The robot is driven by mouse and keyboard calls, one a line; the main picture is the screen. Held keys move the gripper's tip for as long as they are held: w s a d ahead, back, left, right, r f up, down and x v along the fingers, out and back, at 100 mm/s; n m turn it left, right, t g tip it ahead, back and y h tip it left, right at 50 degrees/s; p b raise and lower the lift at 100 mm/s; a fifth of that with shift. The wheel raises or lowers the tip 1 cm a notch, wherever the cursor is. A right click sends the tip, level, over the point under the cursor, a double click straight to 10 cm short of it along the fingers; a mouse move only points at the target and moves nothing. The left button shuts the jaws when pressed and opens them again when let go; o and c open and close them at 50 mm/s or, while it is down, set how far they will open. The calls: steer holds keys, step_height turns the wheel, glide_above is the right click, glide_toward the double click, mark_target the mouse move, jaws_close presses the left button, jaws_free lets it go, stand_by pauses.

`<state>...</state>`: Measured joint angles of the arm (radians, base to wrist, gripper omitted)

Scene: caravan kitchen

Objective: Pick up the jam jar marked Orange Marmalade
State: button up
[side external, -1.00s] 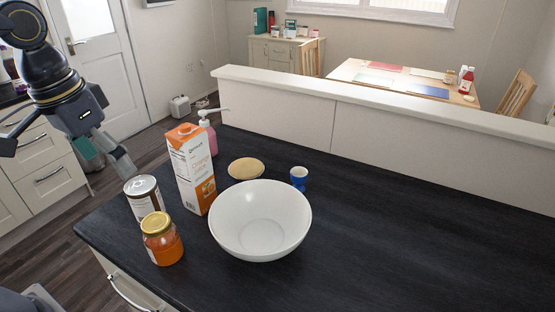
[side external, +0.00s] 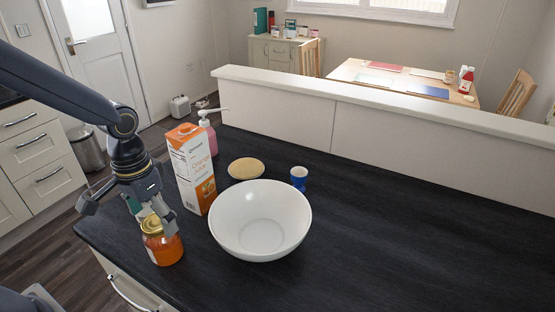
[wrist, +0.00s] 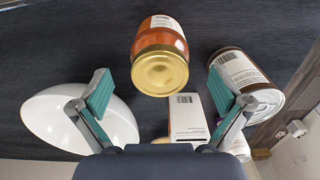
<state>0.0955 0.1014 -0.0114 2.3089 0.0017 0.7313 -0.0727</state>
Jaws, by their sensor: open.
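An orange jar with a gold lid (side external: 163,248) stands upright on the dark worktop near its front left edge. In the wrist view the jar (wrist: 160,52) is centred ahead of my gripper, lid towards the camera; part of a white label shows, but its words are too small to read. My gripper (side external: 152,212) is open, just above and behind the jar in the side view. In the wrist view its teal-padded fingers (wrist: 163,98) are wide apart, with nothing between them.
A can (wrist: 246,80) is close by the right finger, and a white bowl (side external: 260,218) lies behind the left finger in the wrist view. The worktop's right side is clear.

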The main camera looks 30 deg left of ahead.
step_height(320, 180, down, 5)
steer(key=shift+w, duration=0.15)
steer(key=c, duration=1.5)
steer(key=shift+c, duration=0.3)
steer(key=shift+r, duration=0.15)
